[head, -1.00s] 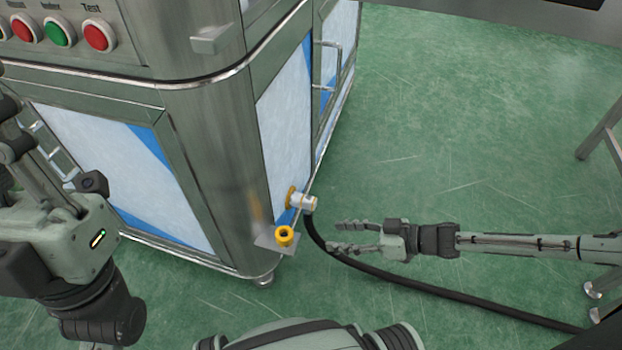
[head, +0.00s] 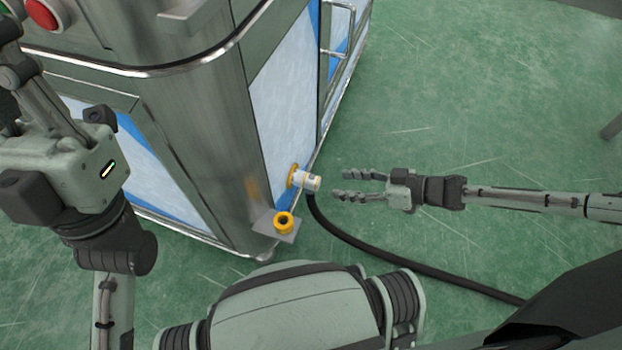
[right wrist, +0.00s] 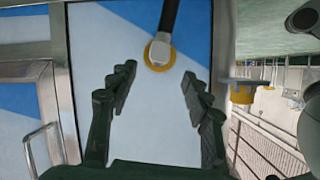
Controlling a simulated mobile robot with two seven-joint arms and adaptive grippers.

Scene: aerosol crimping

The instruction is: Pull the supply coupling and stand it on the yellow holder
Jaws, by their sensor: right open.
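The supply coupling (head: 309,181) is a pale cylinder with a yellow ring, seated on the lower side of the machine cabinet, with a black hose at its outer end. My right gripper (head: 340,185) is open and empty, just right of the coupling and apart from it, fingers pointing at it. In the right wrist view the coupling (right wrist: 158,51) lies ahead, between the lines of the two open fingers (right wrist: 158,80). The yellow holder (head: 284,222) is a ring-shaped cup on a small metal bracket below the coupling; it also shows in the right wrist view (right wrist: 242,93). My left arm is at the left; its finger state is unclear.
The steel cabinet (head: 205,130) with white and blue panels fills the left and centre. The black hose (head: 385,258) runs from the coupling across the green floor (head: 470,100) to the lower right, passing below my right gripper. The floor right of the cabinet is mostly clear.

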